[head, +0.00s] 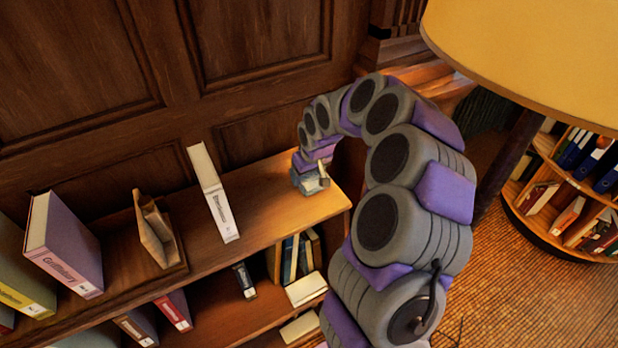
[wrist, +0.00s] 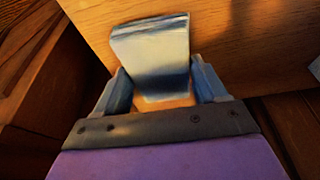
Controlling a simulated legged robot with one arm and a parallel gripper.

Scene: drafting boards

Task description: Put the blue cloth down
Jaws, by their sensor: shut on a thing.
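The blue cloth (wrist: 152,55) shows in the wrist view as a pale blue-grey folded piece between the two fingers of my gripper (wrist: 165,85). My gripper is shut on it. In the head view my gripper (head: 312,182) is at the right end of the shelf's wooden top (head: 265,205), low over it. The cloth is very small there and mostly hidden by the gripper. I cannot tell whether the cloth touches the wood.
A white book (head: 213,195) stands left of my gripper, with a brown bookend (head: 155,230) and a purple book (head: 65,245) farther left. A yellow lampshade (head: 540,50) and a round bookcase (head: 570,190) are at the right. The top around my gripper is clear.

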